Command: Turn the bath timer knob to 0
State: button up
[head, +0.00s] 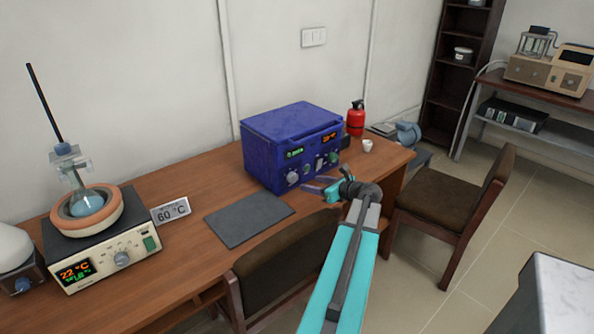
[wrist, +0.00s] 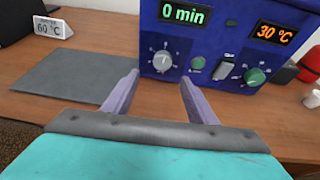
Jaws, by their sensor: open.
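The bath is a blue box (head: 285,150) on the wooden table. In the wrist view its front panel (wrist: 210,65) shows a green display (wrist: 184,14) reading "0 min" and an orange display (wrist: 274,32) reading "30 °C". The timer knob (wrist: 162,61) is grey-white with a dial scale, below the green display; it also shows in the head view (head: 292,177). A green knob (wrist: 255,76) sits below the orange display. My gripper (wrist: 158,78) is open, its two purple fingers apart and empty, in front of the panel with the timer knob seen between them.
A dark grey mat (head: 248,219) lies left of the box. A "60 °C" sign (head: 171,211) and a heating device with a flask (head: 100,245) stand further left. A white cup (head: 367,145) and a red extinguisher-like bottle (head: 355,118) stand to the right. Chairs (head: 455,205) are in front.

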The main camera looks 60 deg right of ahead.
aim_at(294, 178)
jog(key=shift+s+a+r+m+p, duration=0.1)
jog(key=shift+s+r+m+p, duration=0.4)
jog(key=shift+p, duration=1.35)
jog(key=shift+s+a+r+m+p, duration=0.1)
jog(key=shift+s+r+p, duration=0.65)
jog(key=shift+p, duration=1.05)
jog(key=shift+d+f, duration=0.1)
jog(key=shift+f, duration=0.2)
jog(key=shift+f+p+x, duration=0.15)
jog(key=shift+p+x, duration=0.95)
jog(key=shift+x, duration=2.25)
jog(key=shift+f+p+x, duration=0.1)
jog(key=shift+p+x, duration=0.95)
jog(key=shift+x, duration=2.3)
jog(key=shift+s, duration=0.1)
jog(key=shift+c, duration=0.3)
jog(key=c, duration=1)
